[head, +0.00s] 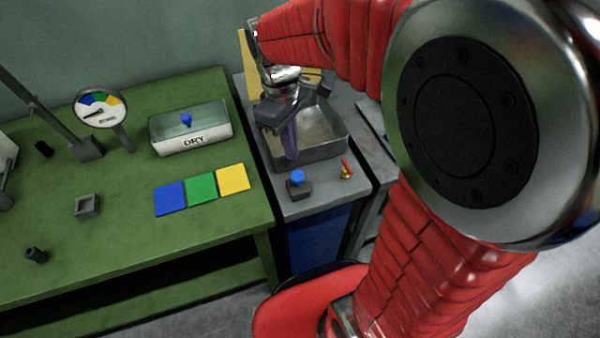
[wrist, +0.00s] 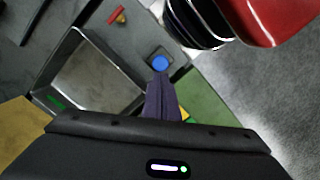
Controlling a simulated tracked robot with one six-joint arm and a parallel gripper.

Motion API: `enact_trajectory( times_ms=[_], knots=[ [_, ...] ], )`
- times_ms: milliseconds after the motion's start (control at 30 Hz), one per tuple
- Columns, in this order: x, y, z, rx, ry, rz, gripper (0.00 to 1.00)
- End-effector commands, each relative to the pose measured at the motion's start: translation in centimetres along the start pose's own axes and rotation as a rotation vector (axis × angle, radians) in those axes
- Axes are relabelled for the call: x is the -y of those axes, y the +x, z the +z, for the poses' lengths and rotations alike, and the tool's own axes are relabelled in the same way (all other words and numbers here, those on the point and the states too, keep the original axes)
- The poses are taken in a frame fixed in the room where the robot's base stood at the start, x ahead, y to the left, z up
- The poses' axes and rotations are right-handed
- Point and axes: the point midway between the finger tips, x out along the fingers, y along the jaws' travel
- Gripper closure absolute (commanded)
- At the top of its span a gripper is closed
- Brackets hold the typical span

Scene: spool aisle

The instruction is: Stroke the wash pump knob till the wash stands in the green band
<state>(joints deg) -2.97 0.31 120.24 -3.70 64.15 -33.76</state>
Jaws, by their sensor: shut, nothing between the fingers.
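The wash pump knob is a round blue cap (head: 297,177) on a small dark block at the front of the grey bench. It also shows in the wrist view (wrist: 160,63), just beyond my fingertips. In the wrist view a green mark (wrist: 55,102) shows on the basin's inner wall. I cannot make out the wash level against it.
A small brass valve with a red handle (head: 346,170) stands right of the knob. On the green table (head: 130,200) are a dial gauge (head: 100,107), a box marked DRY (head: 192,137) and blue, green and yellow squares (head: 202,189). The bench front between knob and edge is clear.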

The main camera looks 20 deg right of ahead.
Motion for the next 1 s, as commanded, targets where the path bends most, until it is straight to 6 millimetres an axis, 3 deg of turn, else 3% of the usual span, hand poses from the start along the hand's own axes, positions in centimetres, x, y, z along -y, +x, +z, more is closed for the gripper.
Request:
enact_trajectory(
  times_ms=[533,1000],
  knots=[
    [0.1,5.3,0.0,0.002,0.0,-0.002,1.0],
    [0.0,6.1,0.0,0.0,0.0,0.0,1.0]
  ],
)
